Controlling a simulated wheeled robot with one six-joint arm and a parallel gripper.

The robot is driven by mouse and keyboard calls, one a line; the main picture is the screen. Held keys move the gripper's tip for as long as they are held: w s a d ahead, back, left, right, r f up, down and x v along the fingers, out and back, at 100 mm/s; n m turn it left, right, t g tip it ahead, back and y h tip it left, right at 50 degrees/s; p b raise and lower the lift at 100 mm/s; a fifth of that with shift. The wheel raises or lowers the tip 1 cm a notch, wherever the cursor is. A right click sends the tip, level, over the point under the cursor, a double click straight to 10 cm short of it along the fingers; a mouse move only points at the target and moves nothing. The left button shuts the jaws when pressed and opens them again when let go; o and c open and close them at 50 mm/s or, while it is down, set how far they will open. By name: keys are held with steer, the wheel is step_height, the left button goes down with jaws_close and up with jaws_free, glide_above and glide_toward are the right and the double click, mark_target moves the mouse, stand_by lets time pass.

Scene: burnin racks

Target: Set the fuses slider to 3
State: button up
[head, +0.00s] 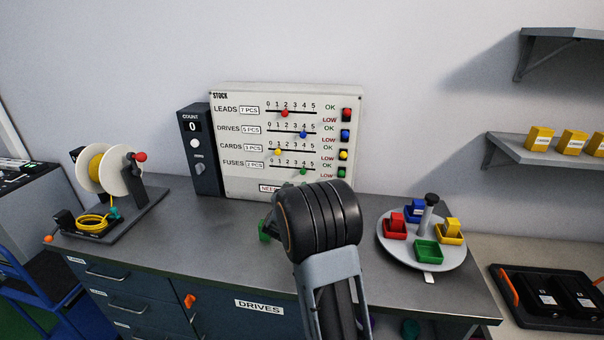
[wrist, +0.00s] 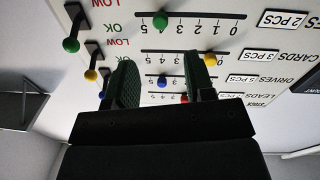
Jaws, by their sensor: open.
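The stock board (head: 236,146) stands upright against the wall at the back of the bench. Its lowest row is the fuses slider, with a green knob (head: 303,171) near 4 on its 0 to 5 scale. The knob also shows in the upside-down wrist view (wrist: 160,20), beyond the fingertips and touching neither finger. My gripper (wrist: 160,72) is open and empty, its two dark green fingers spread in front of the board. In the head view my wrist hides most of the gripper, low in front of the board.
Above the fuses row are the cards slider's yellow knob (head: 278,152), the drives' blue knob (head: 303,134) and the leads' red knob (head: 285,113). A counter box (head: 203,165) and spool stand (head: 125,215) are left; a turntable with bins (head: 400,250) is right.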

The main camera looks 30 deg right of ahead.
mark_target(302, 173)
steer(key=p+x, duration=0.2)
steer(key=x, duration=0.7)
steer(key=shift+w+d, duration=0.2)
jaws_close()
